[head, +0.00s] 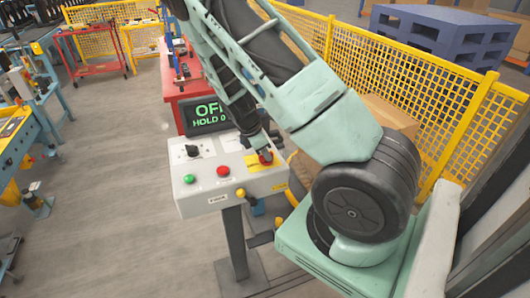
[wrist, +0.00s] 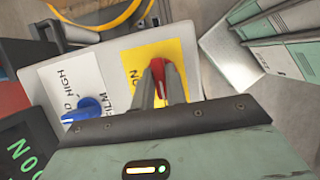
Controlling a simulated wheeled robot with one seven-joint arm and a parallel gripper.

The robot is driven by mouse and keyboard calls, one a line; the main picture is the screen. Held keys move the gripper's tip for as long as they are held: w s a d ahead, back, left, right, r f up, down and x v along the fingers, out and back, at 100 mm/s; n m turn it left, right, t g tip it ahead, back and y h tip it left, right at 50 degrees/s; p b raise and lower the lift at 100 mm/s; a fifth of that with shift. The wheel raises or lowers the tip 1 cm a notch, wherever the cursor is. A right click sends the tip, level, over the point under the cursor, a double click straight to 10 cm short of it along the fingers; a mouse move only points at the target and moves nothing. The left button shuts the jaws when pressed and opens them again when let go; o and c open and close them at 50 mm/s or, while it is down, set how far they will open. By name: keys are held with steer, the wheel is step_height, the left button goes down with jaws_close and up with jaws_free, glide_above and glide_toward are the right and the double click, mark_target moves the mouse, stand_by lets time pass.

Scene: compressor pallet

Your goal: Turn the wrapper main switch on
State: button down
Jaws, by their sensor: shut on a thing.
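The wrapper main switch is a red knob (wrist: 158,68) on a yellow plate (wrist: 172,52), on top of a light grey control box (head: 190,172). In the head view the red knob (head: 266,157) is at the box's right side, partly hidden by my gripper (head: 262,152). In the wrist view my gripper (wrist: 162,85) has its two fingers closed around the red knob, one on each side. The display (head: 208,114) behind the box shows green text reading "OFF" and "HOLD 0", its right end hidden by my arm.
The box also carries a black knob (head: 192,151), a green button (head: 189,180) and a red button (head: 223,171). A blue knob (wrist: 88,106) on a white plate is beside my fingers in the wrist view. A yellow mesh fence (head: 420,95) stands behind; the left floor is open.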

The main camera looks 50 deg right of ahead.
steer(key=m+g+y, duration=0.1)
steer(key=m, duration=0.3)
steer(key=shift+w+d, duration=0.1)
steer(key=shift+w, duration=0.05)
steer(key=m+y, duration=0.1)
steer(key=m, duration=0.1)
steer(key=m+b, duration=0.1)
steer(key=m, duration=0.1)
steer(key=shift+d+m+g+y, duration=0.1)
steer(key=shift+m+g+y, duration=0.2)
steer(key=shift+g+y, duration=0.1)
steer(key=m+y, duration=0.1)
steer(key=m, duration=0.1)
steer(key=m+b, duration=0.1)
steer(key=m, duration=0.1)
steer(key=shift+d+m+y, duration=0.15)
steer(key=shift+m+y, duration=0.15)
steer(key=shift+y, duration=0.1)
steer(key=m, duration=0.2)
steer(key=m+y, duration=0.1)
steer(key=m, duration=0.1)
steer(key=shift+d+m+y+b, duration=0.1)
steer(key=shift+m+y+b, duration=0.2)
steer(key=shift+b, duration=0.05)
steer(key=shift+r+t, duration=0.1)
steer(key=shift+t, duration=0.2)
steer(key=c, duration=1.4)
jaws_free()
steer(key=shift+c, duration=0.2)
